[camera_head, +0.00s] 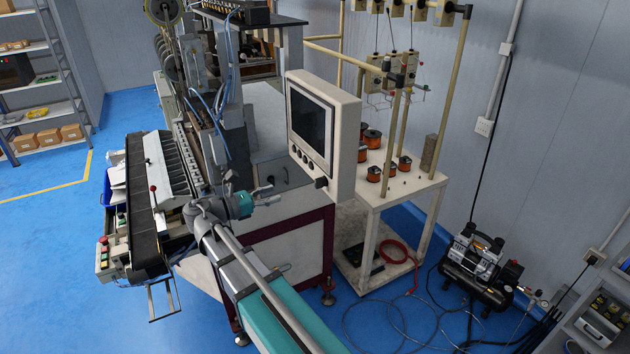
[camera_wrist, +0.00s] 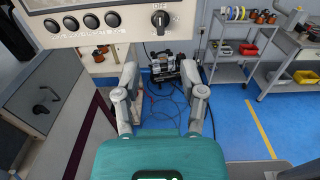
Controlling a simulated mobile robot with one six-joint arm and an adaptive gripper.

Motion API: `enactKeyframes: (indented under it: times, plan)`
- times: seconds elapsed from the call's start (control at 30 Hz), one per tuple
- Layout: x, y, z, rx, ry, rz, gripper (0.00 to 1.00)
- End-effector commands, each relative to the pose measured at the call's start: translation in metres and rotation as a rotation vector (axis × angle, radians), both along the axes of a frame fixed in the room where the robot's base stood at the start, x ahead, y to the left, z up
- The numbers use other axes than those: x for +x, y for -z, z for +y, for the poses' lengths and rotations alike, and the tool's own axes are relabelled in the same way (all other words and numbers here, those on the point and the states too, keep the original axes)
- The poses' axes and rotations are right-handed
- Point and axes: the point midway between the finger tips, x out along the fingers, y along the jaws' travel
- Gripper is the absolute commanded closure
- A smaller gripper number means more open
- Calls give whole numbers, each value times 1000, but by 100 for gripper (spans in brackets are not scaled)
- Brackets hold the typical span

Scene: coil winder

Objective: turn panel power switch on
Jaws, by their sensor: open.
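The control panel (camera_head: 345,140) is a cream box with a dark screen, a row of round black buttons and a black rotary switch (camera_head: 321,182) at its lower right corner. In the wrist view the switch (camera_wrist: 160,20) is a round black knob near the top of the picture, on the panel's lower edge (camera_wrist: 196,14). My gripper (camera_head: 269,192) is open and empty, left of and a little below the switch in the head view. In the wrist view my gripper's fingers (camera_wrist: 163,88) stand apart below the knob, not touching it.
The winder's cabinet (camera_wrist: 55,90) with a black handle is close on the left. A spool table (camera_head: 400,183) stands behind the panel, with a compressor (camera_head: 478,272) on the floor beyond. A grey cart (camera_wrist: 232,60) stands farther back.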

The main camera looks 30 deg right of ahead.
Motion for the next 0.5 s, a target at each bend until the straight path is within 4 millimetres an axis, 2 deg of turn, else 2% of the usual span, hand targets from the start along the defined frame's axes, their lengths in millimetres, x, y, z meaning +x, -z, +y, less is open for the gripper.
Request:
enactKeyframes:
  times: [0.27,0.5]
  plan:
    - [0,0,-10,1,1,-1,47]
    - [1,0,-35,1,1,-1,47]
